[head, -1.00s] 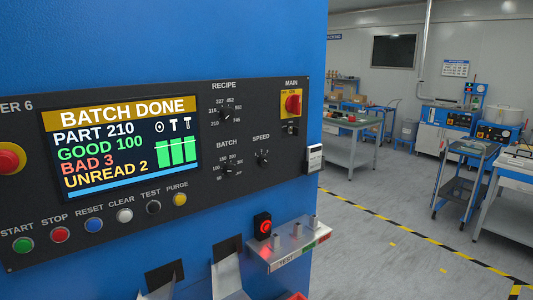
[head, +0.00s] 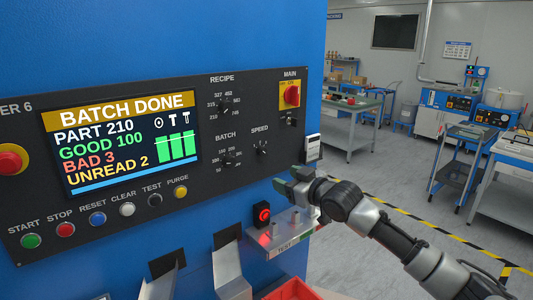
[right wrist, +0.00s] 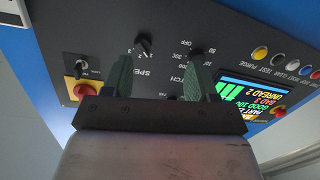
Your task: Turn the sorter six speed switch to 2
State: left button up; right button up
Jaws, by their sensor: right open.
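The speed switch (head: 262,148) is a small black rotary knob under the SPEED label, right of the batch knob on the dark panel of sorter six. Its pointer is too small to read surely. My right gripper (head: 290,181) is in front of the machine, below and right of the speed switch, apart from it, empty and open. In the right wrist view the panel is upside down; the speed switch (right wrist: 142,44) shows just beyond one finger of my right gripper (right wrist: 167,74). My left gripper is not in view.
Close by are the batch knob (head: 228,158), recipe knob (head: 224,104) and red main switch (head: 292,95). The panel front is clear.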

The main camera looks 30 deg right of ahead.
aim_at(266, 153)
jog(key=shift+t, duration=0.4)
jog(key=w+r+p, duration=0.1)
jog(key=w, duration=0.2)
jog(key=w+r+p, duration=0.1)
jog(key=w, duration=0.2)
jog(key=w+r+p, duration=0.1)
jog(key=w, duration=0.2)
jog(key=shift+w+d+r+p, duration=0.15)
jog(key=shift+d+r+p, duration=0.1)
jog(key=shift+p, duration=0.05)
jog(key=shift+w+a+f, duration=0.1)
jog(key=shift+w, duration=0.7)
jog(key=c, duration=0.9)
